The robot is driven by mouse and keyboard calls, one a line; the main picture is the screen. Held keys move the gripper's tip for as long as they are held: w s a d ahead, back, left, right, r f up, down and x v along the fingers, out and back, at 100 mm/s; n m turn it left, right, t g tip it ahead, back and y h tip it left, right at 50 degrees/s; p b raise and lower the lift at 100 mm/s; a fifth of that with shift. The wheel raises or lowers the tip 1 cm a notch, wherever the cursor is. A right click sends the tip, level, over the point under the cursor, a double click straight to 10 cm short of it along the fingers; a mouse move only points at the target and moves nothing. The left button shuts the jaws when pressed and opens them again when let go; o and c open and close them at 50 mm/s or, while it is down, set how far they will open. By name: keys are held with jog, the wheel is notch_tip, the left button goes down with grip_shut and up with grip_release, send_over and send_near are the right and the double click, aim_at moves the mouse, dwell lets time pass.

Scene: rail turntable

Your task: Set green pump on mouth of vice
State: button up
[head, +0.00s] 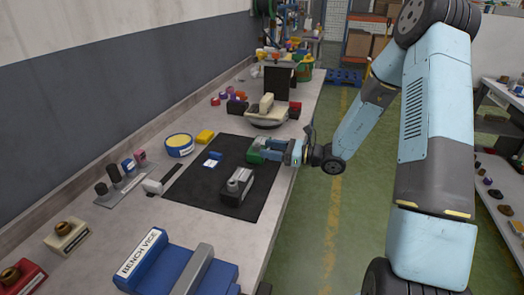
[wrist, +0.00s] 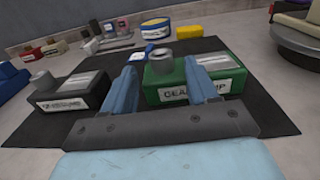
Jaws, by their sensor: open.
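The green pump (head: 256,156) lies on the black mat at its far right corner. In the wrist view the green pump (wrist: 222,76) shows a white label and a grey round port on top. My gripper (head: 280,147) is at the pump from the right in the head view, partly hiding it. In the wrist view my gripper (wrist: 162,72) is open, with the port between the fingertips and the right finger overlapping the green body. Contact cannot be told. The blue bench vice (head: 150,255) is at the near end of the bench, its grey jaw partly cut off.
A dark grey pump (head: 237,187) stands on the black mat (head: 190,195), left of my gripper in the wrist view. A small blue item (head: 213,159) lies behind it. A round turntable (head: 267,118) stands beyond the mat. A blue-yellow tin (head: 180,146) and yellow block (head: 205,136) sit near the wall.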

aim_at(256, 150)
jog(key=x, duration=0.5)
jog(key=shift+c, duration=0.3)
grip_shut()
dwell(0.4)
